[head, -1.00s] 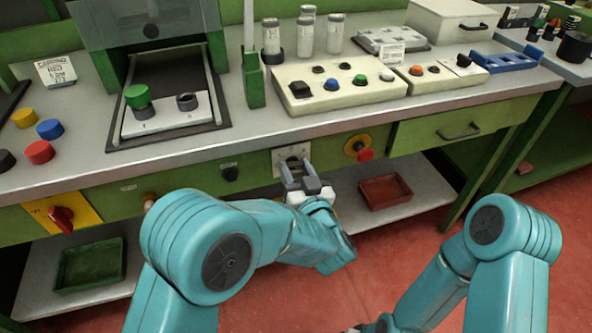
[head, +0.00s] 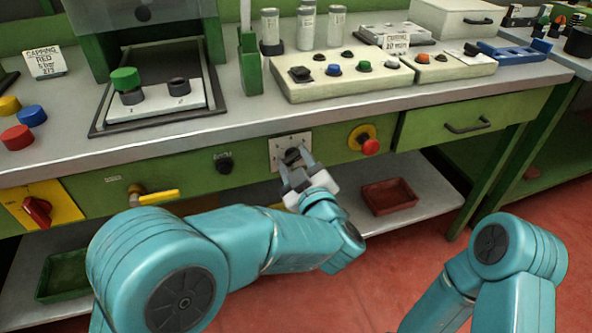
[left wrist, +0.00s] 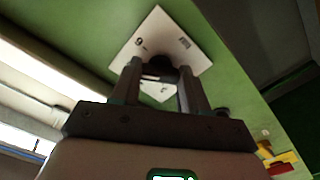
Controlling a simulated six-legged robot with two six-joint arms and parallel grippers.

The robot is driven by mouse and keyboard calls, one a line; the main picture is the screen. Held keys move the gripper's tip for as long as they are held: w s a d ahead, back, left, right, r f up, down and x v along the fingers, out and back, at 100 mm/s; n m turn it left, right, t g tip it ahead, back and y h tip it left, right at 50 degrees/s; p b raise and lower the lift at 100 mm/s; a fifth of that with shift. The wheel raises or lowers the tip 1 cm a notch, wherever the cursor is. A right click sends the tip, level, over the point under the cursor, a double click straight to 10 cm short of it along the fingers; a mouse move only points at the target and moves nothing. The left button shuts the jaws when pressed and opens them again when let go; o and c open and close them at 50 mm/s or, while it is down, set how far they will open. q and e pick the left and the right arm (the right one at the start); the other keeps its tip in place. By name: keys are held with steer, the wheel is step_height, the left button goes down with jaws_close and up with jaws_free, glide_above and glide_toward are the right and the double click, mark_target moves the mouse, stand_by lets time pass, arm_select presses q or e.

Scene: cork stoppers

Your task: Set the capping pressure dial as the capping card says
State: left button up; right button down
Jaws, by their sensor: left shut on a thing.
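The capping pressure dial is a dark knob (head: 291,155) on a white square plate (head: 275,147) in the green bench front. My left gripper (head: 294,159) is shut on this knob, one finger on each side. In the left wrist view the plate (left wrist: 150,32) carries small dark marks, and the knob (left wrist: 160,66) sits between the fingers (left wrist: 159,72). The fingers hide part of the dial, and its setting is unclear. The capping card (head: 44,62) stands at the back left of the bench; it reads CAPPING, RED and seemingly 5 bar, with a smaller last line. My right gripper is out of view.
A red button on a yellow base (head: 370,146) is right of the dial, and a black knob (head: 224,163) left. A yellow lever (head: 155,197) and red switch (head: 37,211) are farther left. A red tray (head: 388,196) lies on the lower shelf.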

arm_select(q)
steer(key=shift+n+b, duration=0.5)
steer(key=shift+n, duration=0.2)
steer(key=o, duration=1.1)
steer(key=shift+c, duration=0.2)
